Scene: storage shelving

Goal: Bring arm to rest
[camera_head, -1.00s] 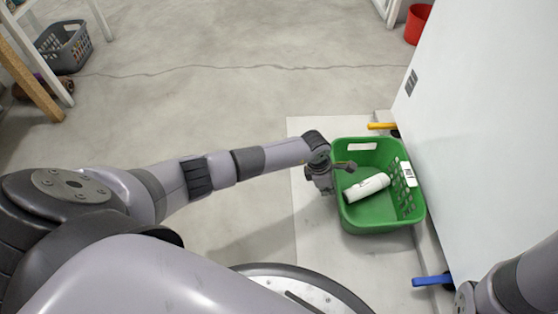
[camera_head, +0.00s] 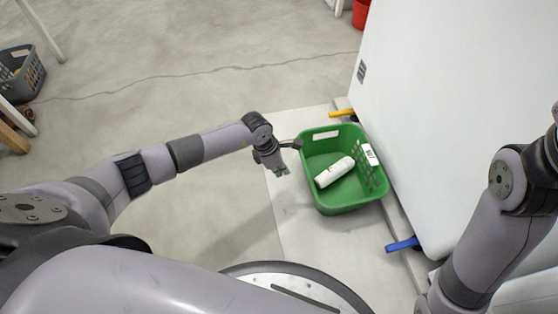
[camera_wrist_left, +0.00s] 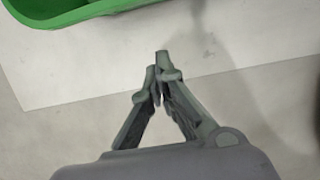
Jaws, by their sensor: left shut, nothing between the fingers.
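My left arm reaches in from the left in the head view. The basket's edge (camera_wrist_left: 75,14) shows at the top left there. A white bottle (camera_head: 335,172) lies on its side in the basket. My right arm is at the right edge of the head view, and its gripper is out of the picture.
A large white panel (camera_head: 450,110) stands right of the basket, with a yellow piece (camera_head: 341,113) and a blue piece (camera_head: 402,244) at its foot. A grey basket (camera_head: 20,75) and a red bin (camera_head: 361,14) are farther off. Open concrete floor lies beyond my left arm.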

